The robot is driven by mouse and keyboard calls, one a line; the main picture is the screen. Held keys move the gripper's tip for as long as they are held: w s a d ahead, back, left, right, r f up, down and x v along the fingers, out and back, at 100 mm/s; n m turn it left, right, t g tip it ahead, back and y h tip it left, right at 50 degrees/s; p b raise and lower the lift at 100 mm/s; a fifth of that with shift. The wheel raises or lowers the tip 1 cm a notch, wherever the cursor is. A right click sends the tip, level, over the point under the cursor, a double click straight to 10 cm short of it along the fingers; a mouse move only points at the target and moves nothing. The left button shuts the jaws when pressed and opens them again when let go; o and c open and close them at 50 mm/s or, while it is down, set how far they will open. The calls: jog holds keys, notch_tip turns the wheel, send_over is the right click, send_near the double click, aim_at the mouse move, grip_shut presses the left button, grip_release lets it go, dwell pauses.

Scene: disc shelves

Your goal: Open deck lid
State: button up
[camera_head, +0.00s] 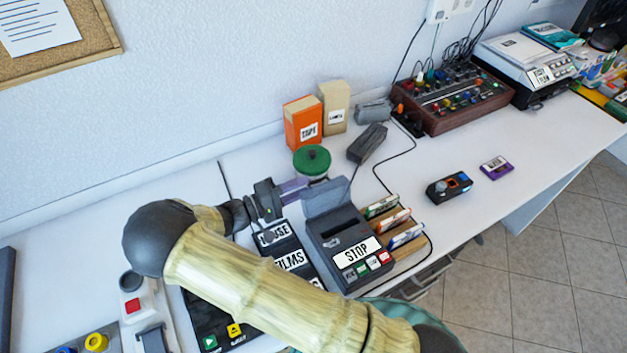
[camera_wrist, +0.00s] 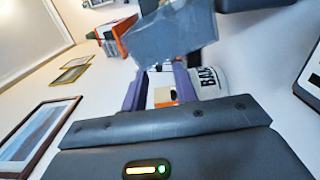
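The dark grey deck (camera_head: 345,245) with a STOP label and coloured buttons stands on the white table, right of centre. Its blue-grey lid (camera_head: 328,197) stands raised at the deck's back edge, showing the dark slot area in front. My gripper (camera_head: 298,187), with purple fingers, is just left of the lid and behind the deck. In the wrist view the fingers (camera_wrist: 160,88) are apart, with nothing seen held between them. A blue-grey panel, seemingly the lid (camera_wrist: 172,38), looms close beyond the fingertips. I cannot tell whether they touch it.
A green-topped container (camera_head: 312,160) stands just behind my gripper. A black device labelled FILMS (camera_head: 290,260) lies left of the deck, partly under my arm. A rack of cases (camera_head: 397,225) adjoins the deck's right side. The table's right-front area is mostly clear.

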aim_at(313, 182)
jog(key=x, duration=0.4)
jog(key=shift+w+d, duration=0.1)
jog(key=shift+w, duration=0.1)
jog(key=shift+s, duration=0.2)
grip_shut()
